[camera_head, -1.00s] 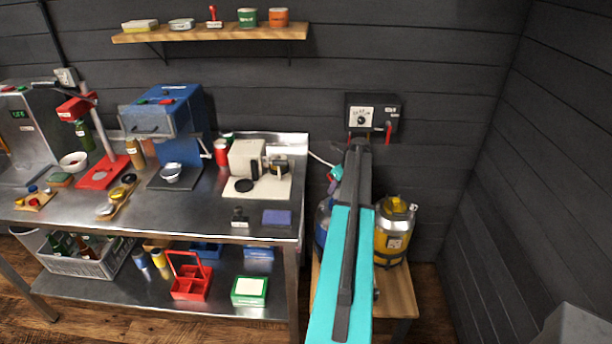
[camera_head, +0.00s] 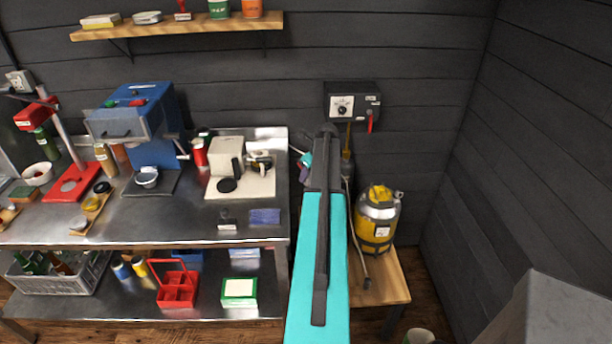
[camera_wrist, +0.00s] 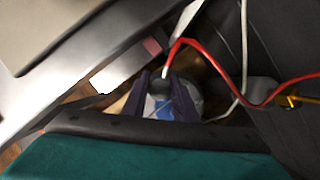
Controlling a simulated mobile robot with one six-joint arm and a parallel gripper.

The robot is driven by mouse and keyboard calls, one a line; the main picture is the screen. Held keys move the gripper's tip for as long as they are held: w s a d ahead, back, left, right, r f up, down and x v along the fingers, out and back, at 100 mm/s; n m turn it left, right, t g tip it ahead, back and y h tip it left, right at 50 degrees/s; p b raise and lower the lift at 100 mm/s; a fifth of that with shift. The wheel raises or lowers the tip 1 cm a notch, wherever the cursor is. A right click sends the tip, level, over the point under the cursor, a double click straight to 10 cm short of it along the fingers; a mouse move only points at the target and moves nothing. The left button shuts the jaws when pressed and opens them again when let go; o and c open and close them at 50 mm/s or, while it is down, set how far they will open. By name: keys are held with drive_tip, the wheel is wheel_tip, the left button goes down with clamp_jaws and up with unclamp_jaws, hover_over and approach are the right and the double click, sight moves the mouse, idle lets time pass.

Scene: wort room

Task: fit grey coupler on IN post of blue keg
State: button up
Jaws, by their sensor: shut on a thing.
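My gripper (camera_wrist: 165,78) shows in the wrist view as two dark purple fingers, shut on the grey coupler (camera_wrist: 161,87). A red hose rises from just beyond the fingertips and bends right. Below and around the fingers is a round, pale grey top with a blue patch, seemingly the blue keg (camera_wrist: 161,108). Its IN post cannot be made out, and I cannot tell whether the coupler touches it. In the head view my teal arm hides the blue keg and the fingers.
A yellow keg (camera_head: 378,221) stands on a low wooden stand (camera_head: 392,283) right of my arm. A grey hose (camera_head: 356,235) hangs beside it. A control box (camera_head: 351,101) is on the wall above. A steel workbench (camera_head: 180,225) stands close on the left.

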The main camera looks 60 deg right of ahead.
sight(307, 185)
drive_tip(key=shift+s+f+b, duration=0.1)
drive_tip(key=shift+f+b, duration=1.1)
drive_tip(key=shift+f, duration=1.05)
drive_tip(key=shift+f, duration=0.45)
idle(0.4)
drive_tip(key=shift+f, duration=1.25)
idle(1.7)
drive_tip(key=o, duration=1.7)
drive_tip(key=shift+w+r, duration=0.15)
drive_tip(key=shift+w, duration=0.05)
